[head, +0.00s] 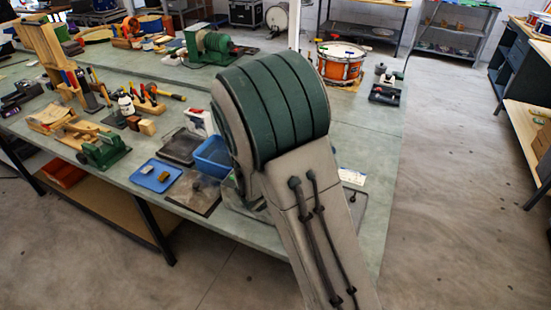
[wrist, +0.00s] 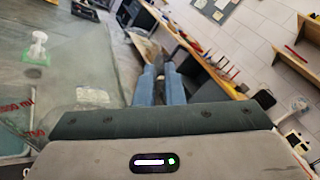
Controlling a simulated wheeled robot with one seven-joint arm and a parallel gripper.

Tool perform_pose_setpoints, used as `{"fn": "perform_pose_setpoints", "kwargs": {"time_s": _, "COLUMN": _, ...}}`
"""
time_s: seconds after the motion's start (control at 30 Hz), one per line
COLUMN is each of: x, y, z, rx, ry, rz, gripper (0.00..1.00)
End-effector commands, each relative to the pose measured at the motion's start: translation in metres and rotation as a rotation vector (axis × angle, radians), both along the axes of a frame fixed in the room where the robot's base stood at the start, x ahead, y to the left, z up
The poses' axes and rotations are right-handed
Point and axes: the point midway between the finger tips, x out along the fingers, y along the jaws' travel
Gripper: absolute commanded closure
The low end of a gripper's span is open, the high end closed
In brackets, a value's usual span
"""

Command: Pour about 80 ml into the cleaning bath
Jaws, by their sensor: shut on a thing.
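In the head view my arm hides my gripper. In the wrist view my gripper (wrist: 160,73) has its two blue fingers close together on a narrow dark part, likely the handle of a clear measuring jug (wrist: 85,97). The jug's transparent wall fills the left side, with red ml marks at its lower left. Its liquid level cannot be told. A blue open tub (head: 212,168), perhaps the cleaning bath, stands on the bench in the head view, just left of my arm and partly hidden by it. Its contents are not clear.
The green bench (head: 365,190) holds a blue tray (head: 156,176), a dark tray (head: 182,146), a green vise (head: 104,152) and several hand tools at left. An orange drum (head: 340,63) stands farther back. My arm hides the bench's middle.

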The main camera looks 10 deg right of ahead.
Motion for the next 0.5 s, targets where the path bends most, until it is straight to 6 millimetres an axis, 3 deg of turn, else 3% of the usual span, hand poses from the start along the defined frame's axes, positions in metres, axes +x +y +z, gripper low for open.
{"fn": "perform_pose_setpoints", "kwargs": {"time_s": 0.1, "x": 0.007, "y": 0.004, "z": 0.010, "rx": -0.035, "ry": 0.064, "rz": 0.001, "gripper": 1.00}}
{"fn": "perform_pose_setpoints", "kwargs": {"time_s": 0.3, "x": 0.017, "y": 0.009, "z": -0.001, "rx": -0.094, "ry": 0.180, "rz": 0.000, "gripper": 1.00}}
{"fn": "perform_pose_setpoints", "kwargs": {"time_s": 0.5, "x": 0.025, "y": 0.013, "z": 0.002, "rx": -0.134, "ry": 0.259, "rz": 0.000, "gripper": 1.00}}
